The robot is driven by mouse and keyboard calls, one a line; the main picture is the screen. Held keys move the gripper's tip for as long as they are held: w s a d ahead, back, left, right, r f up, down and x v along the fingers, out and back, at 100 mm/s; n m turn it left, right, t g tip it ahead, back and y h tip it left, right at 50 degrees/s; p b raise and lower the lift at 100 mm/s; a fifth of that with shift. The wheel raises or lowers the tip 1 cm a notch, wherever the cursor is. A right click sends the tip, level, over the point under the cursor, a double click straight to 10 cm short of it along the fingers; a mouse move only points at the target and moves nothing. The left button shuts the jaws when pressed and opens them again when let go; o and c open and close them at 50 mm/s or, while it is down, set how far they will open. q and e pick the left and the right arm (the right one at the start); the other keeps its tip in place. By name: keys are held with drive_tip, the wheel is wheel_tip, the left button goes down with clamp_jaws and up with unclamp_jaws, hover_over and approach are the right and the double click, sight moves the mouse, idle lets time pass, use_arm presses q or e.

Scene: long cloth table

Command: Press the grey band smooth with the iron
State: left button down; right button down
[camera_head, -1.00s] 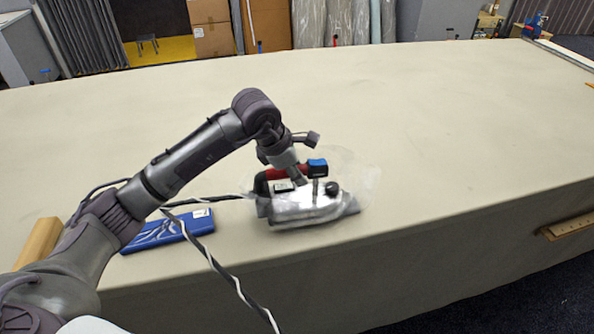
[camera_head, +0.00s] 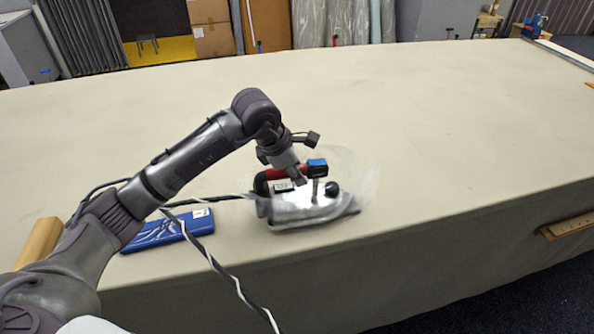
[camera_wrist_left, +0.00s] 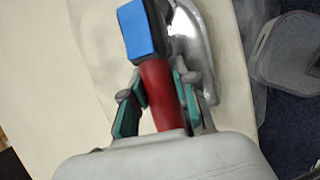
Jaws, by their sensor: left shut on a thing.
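The iron (camera_head: 300,212) has a silver body, a red handle with black ends and a blue-topped part. It sits low at the table's near edge, its tip toward the right, with pale steam around it. My left gripper (camera_head: 293,177) is shut on the red handle from above. In the left wrist view its green-padded fingers (camera_wrist_left: 157,105) lie on both sides of the handle (camera_wrist_left: 157,88), and the silver plate (camera_wrist_left: 193,50) shows beyond. I cannot clearly make out the grey band; the iron and steam may cover it. My right gripper is not in view.
A black and white cord (camera_head: 232,280) runs from the iron over the near edge.

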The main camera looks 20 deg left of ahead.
use_arm(q)
drive_tip(key=shift+s+f, duration=0.1)
drive_tip(key=shift+f, duration=0.05)
idle(0.4)
drive_tip(key=shift+w+r+p, duration=0.2)
drive_tip(key=shift+r+p, duration=0.35)
drive_tip(key=shift+r, duration=0.3)
drive_tip(key=shift+r+p, duration=1.25)
drive_tip(key=shift+r, duration=1.6)
drive_tip(key=shift+w+r, duration=0.1)
wheel_tip(320, 180, up, 6)
drive_tip(key=p, duration=0.2)
drive_tip(key=shift+p, duration=0.4)
drive_tip(key=shift+f, duration=0.2)
